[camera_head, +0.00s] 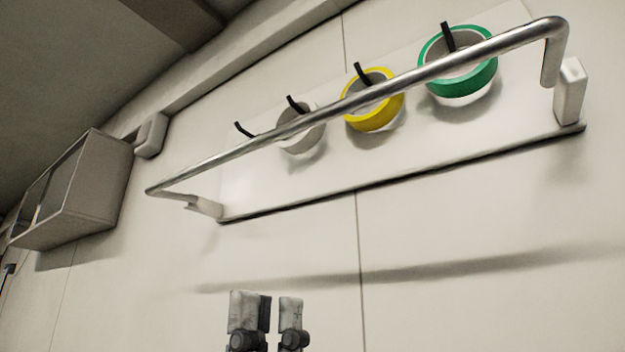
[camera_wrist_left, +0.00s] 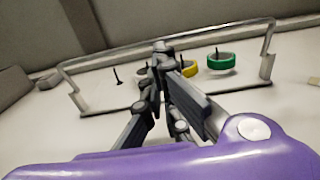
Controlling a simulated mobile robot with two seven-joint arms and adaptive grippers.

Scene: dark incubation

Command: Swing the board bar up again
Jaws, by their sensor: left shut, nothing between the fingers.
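The board bar (camera_head: 340,108) is a grey metal rail with a bent arm at each end. It stands out from the white board (camera_head: 400,160) on brackets at both ends and crosses in front of the rings in the head view. In the left wrist view the bar (camera_wrist_left: 110,54) passes behind my fingers and above the rings. My left gripper (camera_head: 267,298) is shut and empty, below the board and apart from the bar in the head view. In the left wrist view its fingertips (camera_wrist_left: 161,48) hide part of the board. My right gripper is not in view.
A green ring (camera_head: 484,76), a yellow ring (camera_head: 388,112) and a whitish ring (camera_head: 302,142) hang on black pegs. The leftmost peg (camera_head: 243,130) is bare. A grey box (camera_head: 85,195) is on the wall at left. The wall below the board is clear.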

